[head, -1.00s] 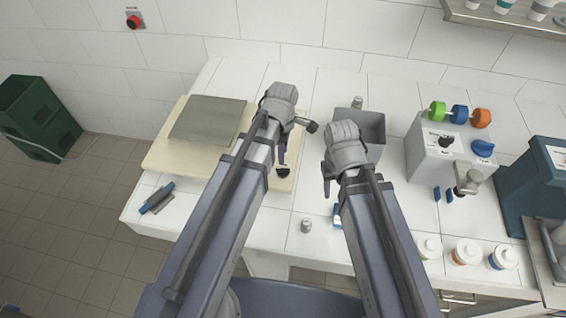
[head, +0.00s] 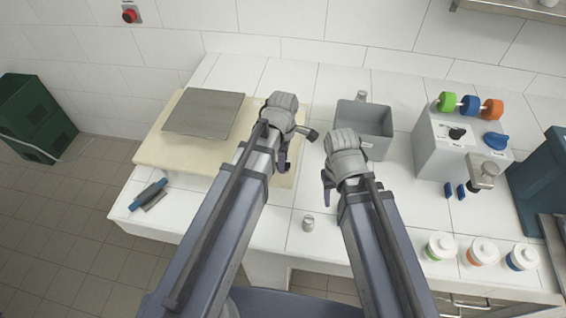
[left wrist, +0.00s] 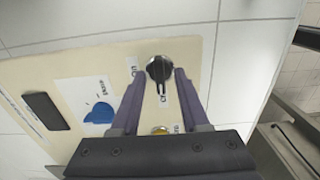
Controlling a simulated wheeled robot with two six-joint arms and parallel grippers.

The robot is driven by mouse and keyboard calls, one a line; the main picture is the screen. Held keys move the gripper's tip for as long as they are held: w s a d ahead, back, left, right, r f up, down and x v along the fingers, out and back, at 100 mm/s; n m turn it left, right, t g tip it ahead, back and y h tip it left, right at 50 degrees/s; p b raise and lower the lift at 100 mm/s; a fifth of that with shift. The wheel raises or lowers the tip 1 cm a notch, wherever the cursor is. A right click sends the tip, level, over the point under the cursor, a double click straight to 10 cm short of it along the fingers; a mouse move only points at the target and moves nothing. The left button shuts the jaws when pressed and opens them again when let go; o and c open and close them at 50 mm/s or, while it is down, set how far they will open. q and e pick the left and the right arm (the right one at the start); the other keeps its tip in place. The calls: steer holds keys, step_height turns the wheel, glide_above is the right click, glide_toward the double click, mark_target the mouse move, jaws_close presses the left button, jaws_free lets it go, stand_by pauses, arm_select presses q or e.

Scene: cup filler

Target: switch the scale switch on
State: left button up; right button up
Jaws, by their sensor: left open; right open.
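The scale (head: 160,150) is a cream box with a grey metal plate (head: 203,114) on top, at the left of the counter. In the left wrist view its cream panel (left wrist: 75,75) carries a round black switch knob (left wrist: 159,68) with a label at its left and one below; its light slot seems to point down to the lower label, which looks like "off". My left gripper (left wrist: 158,93) is open, with its fingers on either side of the knob, apart from it as far as I can tell. In the head view the left gripper (head: 286,165) hides the knob. My right gripper (head: 328,188) is open and empty over the counter.
The panel also has a blue knob (left wrist: 101,113), a dark display (left wrist: 46,111) and a yellow part (left wrist: 160,131). A grey bin (head: 375,122) stands behind my right gripper. A small metal cylinder (head: 308,223) stands near the front edge. A blue-handled tool (head: 149,194) lies front left.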

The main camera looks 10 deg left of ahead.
arm_select(q)
steer(key=shift+c, duration=0.2)
jaws_close()
stand_by(0.6)
steer(key=m, duration=0.4)
steer(key=shift+m, duration=0.4)
steer(key=m, duration=0.4)
steer(key=shift+m, duration=0.3)
steer(key=m, duration=0.4)
steer(key=shift+m, duration=2.2)
